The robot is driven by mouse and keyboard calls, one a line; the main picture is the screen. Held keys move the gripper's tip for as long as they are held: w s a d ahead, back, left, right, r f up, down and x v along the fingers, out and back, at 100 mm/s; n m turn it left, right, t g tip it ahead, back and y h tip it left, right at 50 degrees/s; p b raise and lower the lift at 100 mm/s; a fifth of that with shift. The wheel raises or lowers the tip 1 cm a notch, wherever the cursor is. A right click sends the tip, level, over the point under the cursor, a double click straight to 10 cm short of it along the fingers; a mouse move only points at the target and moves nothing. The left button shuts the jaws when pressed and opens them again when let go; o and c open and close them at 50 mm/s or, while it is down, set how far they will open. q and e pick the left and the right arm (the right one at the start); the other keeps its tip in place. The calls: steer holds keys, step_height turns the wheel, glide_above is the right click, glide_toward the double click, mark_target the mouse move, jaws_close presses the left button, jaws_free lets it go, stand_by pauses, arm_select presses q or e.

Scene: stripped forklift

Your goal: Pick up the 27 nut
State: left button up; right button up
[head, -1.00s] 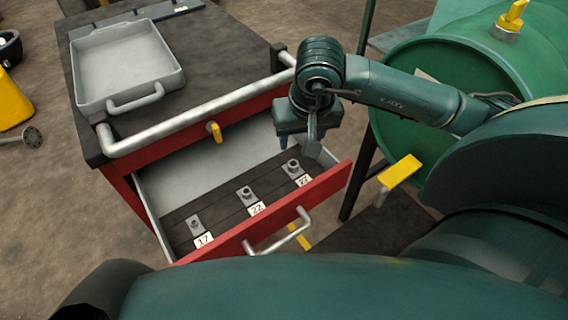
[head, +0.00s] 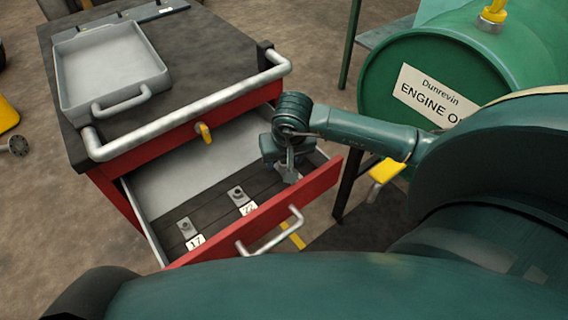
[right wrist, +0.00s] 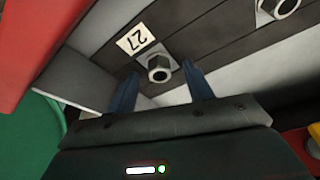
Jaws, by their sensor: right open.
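The 27 nut (right wrist: 160,73) is a grey hex nut with a dark hole, on a small metal plate beside a white label marked 27 (right wrist: 135,39) in the right wrist view. My right gripper (right wrist: 160,69) is open, its two dark blue fingers on either side of the nut in that view. I cannot tell how far above it they are. In the head view my right gripper (head: 290,176) reaches down into the right end of the open red drawer (head: 265,215) and hides the 27 nut. My left gripper is not in view.
The 22 nut (head: 238,192) and 17 nut (head: 185,225) lie on dark strips in the drawer to the left. The drawer's walls stand close around my gripper. A grey tray (head: 155,72) sits on the cart top.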

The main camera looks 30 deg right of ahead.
steer(key=shift+f, duration=0.2)
steer(key=shift+c, duration=0.5)
jaws_close()
